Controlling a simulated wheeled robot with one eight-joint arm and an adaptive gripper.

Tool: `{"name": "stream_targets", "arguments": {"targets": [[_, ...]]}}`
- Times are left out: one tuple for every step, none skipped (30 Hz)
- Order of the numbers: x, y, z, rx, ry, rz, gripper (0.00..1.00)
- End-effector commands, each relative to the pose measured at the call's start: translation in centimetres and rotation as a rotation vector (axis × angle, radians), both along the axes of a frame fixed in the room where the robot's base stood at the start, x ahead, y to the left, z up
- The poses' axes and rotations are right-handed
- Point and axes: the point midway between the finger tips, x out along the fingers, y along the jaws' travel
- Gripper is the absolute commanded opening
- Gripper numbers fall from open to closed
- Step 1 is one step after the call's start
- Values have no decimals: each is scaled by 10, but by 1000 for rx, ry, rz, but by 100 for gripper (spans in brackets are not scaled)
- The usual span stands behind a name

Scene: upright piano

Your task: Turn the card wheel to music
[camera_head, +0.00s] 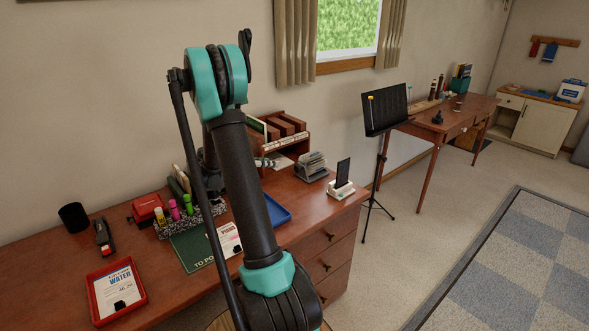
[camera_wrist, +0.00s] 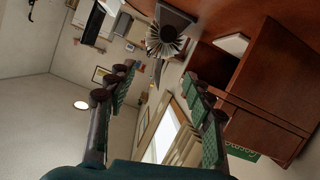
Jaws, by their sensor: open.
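The card wheel (camera_head: 312,167) is a grey rotary card file near the back right of the desk, beside the wooden organizer. In the tilted wrist view the card wheel (camera_wrist: 166,41) shows as a fan of pale cards at the top middle, beyond my fingertips. My gripper (camera_wrist: 163,86) is open, with nothing between its two fingers, and is apart from the wheel. In the head view my arm hides most of the gripper. The lettering on the cards is too small to read.
The wooden organizer (camera_head: 287,137) stands just left of the wheel; it fills the right of the wrist view (camera_wrist: 268,85). A dark device on a white dock (camera_head: 341,180) is to its right. A blue tray (camera_head: 277,212) lies in front. A music stand (camera_head: 385,112) stands beyond the desk.

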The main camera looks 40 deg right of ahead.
Motion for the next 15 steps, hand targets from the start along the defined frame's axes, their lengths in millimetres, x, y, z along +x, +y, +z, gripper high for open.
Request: {"name": "stream_targets", "arguments": {"targets": [[-3, 10, -1, 16, -64, 0, 52], [-4, 14, -2, 25, -99, -3, 52], [-5, 19, -3, 35, -140, -6, 52], [-6, 23, -4, 41, -165, -8, 52], [-7, 25, -5, 47, -184, -10, 52], [-8, 27, -5, 53, -203, -13, 52], [-8, 27, -6, 55, -212, -15, 52], [-8, 27, -6, 56, -219, -17, 52], [-8, 25, -7, 58, -224, -18, 52], [-8, 23, -8, 58, -225, -18, 52], [-8, 20, -9, 57, -224, -19, 52], [-8, 15, -11, 57, -224, -20, 52], [-7, 11, -13, 57, -224, -20, 52], [-7, 6, -15, 57, -223, -20, 52], [-7, -1, -17, 57, -223, -20, 52]]}}
